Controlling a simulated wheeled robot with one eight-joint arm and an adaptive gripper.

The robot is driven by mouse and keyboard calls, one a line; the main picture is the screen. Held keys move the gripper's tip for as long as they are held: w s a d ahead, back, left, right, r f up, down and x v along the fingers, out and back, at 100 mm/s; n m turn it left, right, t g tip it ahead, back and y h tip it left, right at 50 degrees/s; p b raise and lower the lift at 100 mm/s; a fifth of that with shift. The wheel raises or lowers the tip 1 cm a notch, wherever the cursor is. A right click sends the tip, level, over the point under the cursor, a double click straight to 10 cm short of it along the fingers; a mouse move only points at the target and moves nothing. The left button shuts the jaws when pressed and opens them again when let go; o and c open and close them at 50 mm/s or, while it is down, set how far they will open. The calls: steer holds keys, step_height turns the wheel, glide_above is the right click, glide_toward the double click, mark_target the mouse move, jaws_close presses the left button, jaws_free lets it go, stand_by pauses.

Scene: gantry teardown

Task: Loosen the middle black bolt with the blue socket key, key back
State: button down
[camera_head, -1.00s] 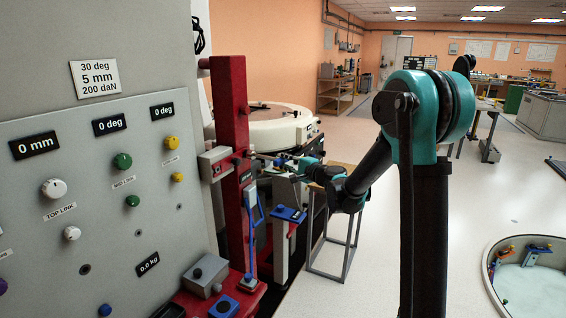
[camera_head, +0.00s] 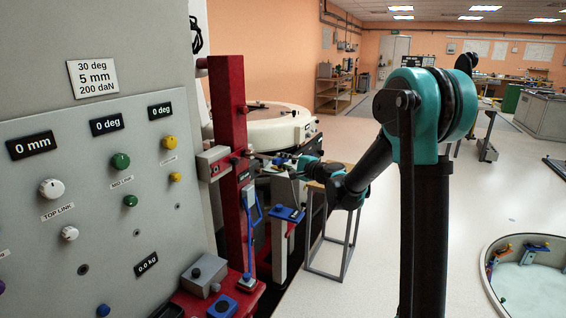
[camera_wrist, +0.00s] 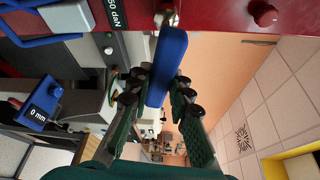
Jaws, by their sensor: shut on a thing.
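My gripper (camera_wrist: 158,84) is shut on the blue socket key (camera_wrist: 167,58) in the wrist view. The key's blue handle sits between the two fingers, and its metal shank points toward the red column at the top. In the head view my gripper (camera_head: 286,161) is beside the red column (camera_head: 229,112), with the key too small to make out well. Small dark bolts show on the column there; I cannot tell which is the middle one.
A grey control panel (camera_head: 95,215) with knobs fills the left. A blue-topped stand (camera_head: 288,214) is below my gripper. A round white machine (camera_head: 265,127) is behind the column. A red knob (camera_wrist: 265,15) is near the key in the wrist view.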

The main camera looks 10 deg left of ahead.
steer(key=m+g, duration=0.2)
steer(key=m, duration=0.1)
steer(key=shift+m, duration=0.4)
steer(key=m+g, duration=0.1)
steer(key=m, duration=0.2)
steer(key=shift+g+h, duration=0.3)
steer(key=shift+g, duration=0.1)
steer(key=shift+m+g, duration=0.3)
steer(key=shift+m, duration=0.2)
steer(key=m+g, duration=0.2)
steer(key=m, duration=0.1)
steer(key=m+g+y, duration=0.1)
steer(key=m+g, duration=0.1)
steer(key=m, duration=0.1)
steer(key=shift+s, duration=0.1)
steer(key=shift+a, duration=0.15)
